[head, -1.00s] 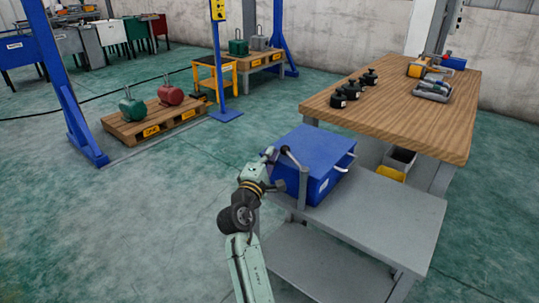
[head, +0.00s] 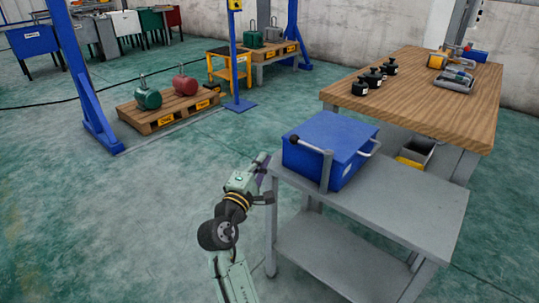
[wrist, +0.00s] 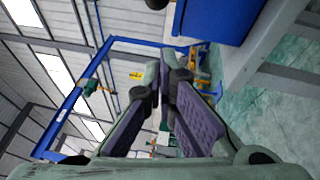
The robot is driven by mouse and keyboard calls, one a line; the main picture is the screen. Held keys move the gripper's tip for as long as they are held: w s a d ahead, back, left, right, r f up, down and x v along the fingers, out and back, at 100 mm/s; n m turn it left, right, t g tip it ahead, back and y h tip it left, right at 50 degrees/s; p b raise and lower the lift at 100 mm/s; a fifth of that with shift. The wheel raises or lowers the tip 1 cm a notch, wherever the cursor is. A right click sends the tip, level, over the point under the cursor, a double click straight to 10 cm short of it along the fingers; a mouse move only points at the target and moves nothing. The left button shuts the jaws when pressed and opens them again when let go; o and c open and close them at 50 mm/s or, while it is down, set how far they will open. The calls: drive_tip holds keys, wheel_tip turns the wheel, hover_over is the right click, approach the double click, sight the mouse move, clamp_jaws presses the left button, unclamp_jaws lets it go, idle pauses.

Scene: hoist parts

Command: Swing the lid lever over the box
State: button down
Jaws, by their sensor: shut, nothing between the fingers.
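The blue box (head: 340,130) sits on the grey cart with its flat lid down. The lid lever (head: 312,145) stands on a grey post (head: 326,172) at the box's near side. Its arm points left, and the dark knob (head: 295,139) at its end shows against the box's near left edge. I cannot tell whether the knob is above the lid. My gripper (head: 263,165) is shut and empty, left of the cart and apart from the lever. In the wrist view its fingers (wrist: 165,85) are together, and the box (wrist: 215,15) is at the top.
The grey cart (head: 410,205) has a bare top right of the box and a lower shelf. A wooden bench (head: 430,90) with black parts (head: 370,80) stands behind. A pallet (head: 165,113) with green and red weights is at the left. The floor between is clear.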

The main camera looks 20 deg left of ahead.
drive_tip(key=shift+s+a, duration=0.1)
drive_tip(key=shift+s, duration=0.25)
